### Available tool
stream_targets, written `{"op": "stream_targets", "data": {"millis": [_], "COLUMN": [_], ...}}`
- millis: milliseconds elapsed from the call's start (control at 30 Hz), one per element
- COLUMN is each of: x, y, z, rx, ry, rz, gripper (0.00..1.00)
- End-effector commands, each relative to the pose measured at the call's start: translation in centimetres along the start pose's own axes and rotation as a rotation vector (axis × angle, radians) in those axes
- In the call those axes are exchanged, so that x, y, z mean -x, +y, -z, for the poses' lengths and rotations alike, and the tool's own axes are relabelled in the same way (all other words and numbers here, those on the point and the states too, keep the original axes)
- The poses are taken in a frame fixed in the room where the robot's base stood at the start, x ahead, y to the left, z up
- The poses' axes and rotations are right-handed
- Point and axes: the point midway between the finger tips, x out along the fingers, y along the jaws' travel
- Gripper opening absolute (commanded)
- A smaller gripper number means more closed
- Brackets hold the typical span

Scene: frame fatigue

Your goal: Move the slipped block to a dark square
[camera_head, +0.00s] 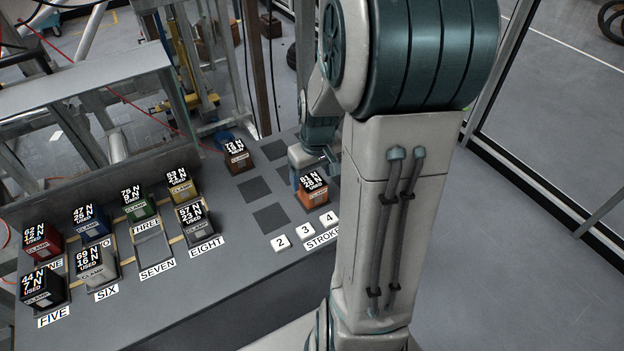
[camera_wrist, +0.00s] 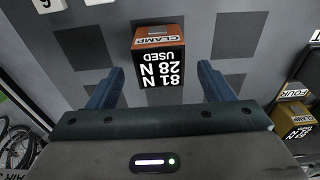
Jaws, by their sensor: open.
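An orange block (camera_head: 313,198) with a black label top reading 81 N, 28 N sits on the grey bench at the right. It also shows in the wrist view (camera_wrist: 159,38), between and just ahead of my fingertips. My gripper (camera_wrist: 160,72) is open around the line of this block, with gaps on both sides. In the head view my arm partly hides the gripper. A dark brown block (camera_head: 238,158) marked 78 N sits to the left at the back. Bare dark squares (camera_head: 254,189) (camera_head: 271,218) (camera_head: 273,150) lie nearby. I cannot tell which block counts as slipped.
At left, two rows of numbered slots hold several blocks, such as the green one (camera_head: 138,205) and the grey one (camera_head: 195,225). Slot seven (camera_head: 153,246) is empty. White keys 2 (camera_head: 281,243), 3 (camera_head: 305,230) and 4 (camera_head: 329,218) stand near the front edge.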

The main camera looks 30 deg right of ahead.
Motion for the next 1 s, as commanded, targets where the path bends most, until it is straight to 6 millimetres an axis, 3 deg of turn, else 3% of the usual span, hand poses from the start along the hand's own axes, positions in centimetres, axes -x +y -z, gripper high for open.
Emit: {"op": "stream_targets", "data": {"millis": [100, 300, 567, 767, 1000], "x": [3.0, 6.9, 9.3, 11.1, 12.5], "y": [0.1, 0.0, -0.5, -5.3, -10.8], "z": [0.1, 0.1, -0.1, -2.6, -7.5], "rx": [-0.001, 0.000, 0.001, -0.004, -0.034], "ry": [0.007, 0.005, 0.004, 0.038, 0.100], "rz": [-0.004, -0.002, -0.004, -0.027, -0.024], "gripper": [0.74, 0.74, 0.74, 0.74, 0.74]}}
